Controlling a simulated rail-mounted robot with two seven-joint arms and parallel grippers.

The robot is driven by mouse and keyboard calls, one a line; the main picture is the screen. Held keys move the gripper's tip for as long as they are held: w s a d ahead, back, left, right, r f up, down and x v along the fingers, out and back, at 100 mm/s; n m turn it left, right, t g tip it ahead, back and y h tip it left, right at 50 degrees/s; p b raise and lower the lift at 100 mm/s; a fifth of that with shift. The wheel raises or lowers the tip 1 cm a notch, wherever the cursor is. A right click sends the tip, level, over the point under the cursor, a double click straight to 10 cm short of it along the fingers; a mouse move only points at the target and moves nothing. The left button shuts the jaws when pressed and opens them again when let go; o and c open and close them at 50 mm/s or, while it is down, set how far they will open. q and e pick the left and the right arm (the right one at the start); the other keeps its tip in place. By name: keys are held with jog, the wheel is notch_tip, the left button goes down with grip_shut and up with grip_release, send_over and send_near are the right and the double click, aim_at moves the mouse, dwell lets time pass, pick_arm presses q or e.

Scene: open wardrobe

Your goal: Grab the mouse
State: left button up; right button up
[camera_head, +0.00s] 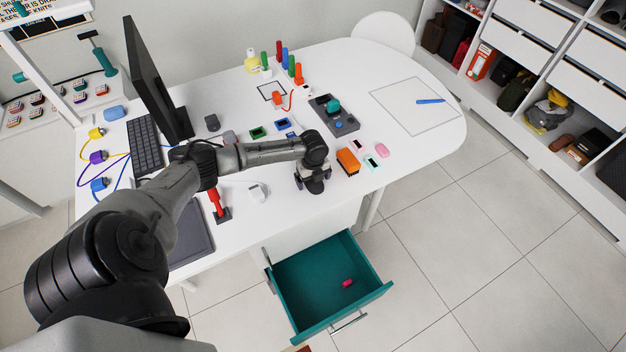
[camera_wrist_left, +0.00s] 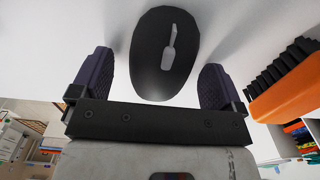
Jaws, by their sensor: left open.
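A black computer mouse (camera_wrist_left: 165,50) with a grey wheel lies on the white table in the left wrist view. My left gripper (camera_wrist_left: 156,75) is open, with one dark finger on each side of the mouse's near part. Gaps show between the fingers and the mouse. In the head view my left gripper (camera_head: 312,184) points down over the table's front part, and the mouse is mostly or wholly hidden beneath it. My right gripper is not in view.
An orange block with black bristles (camera_head: 347,161) stands close to the right of my left gripper, also in the left wrist view (camera_wrist_left: 285,88). A white device (camera_head: 258,192) and red-handled tool (camera_head: 216,203) lie left. An open teal drawer (camera_head: 300,263) is below.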

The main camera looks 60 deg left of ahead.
pick_arm(q)
jog(key=shift+f, duration=0.1)
jog(key=c, duration=1)
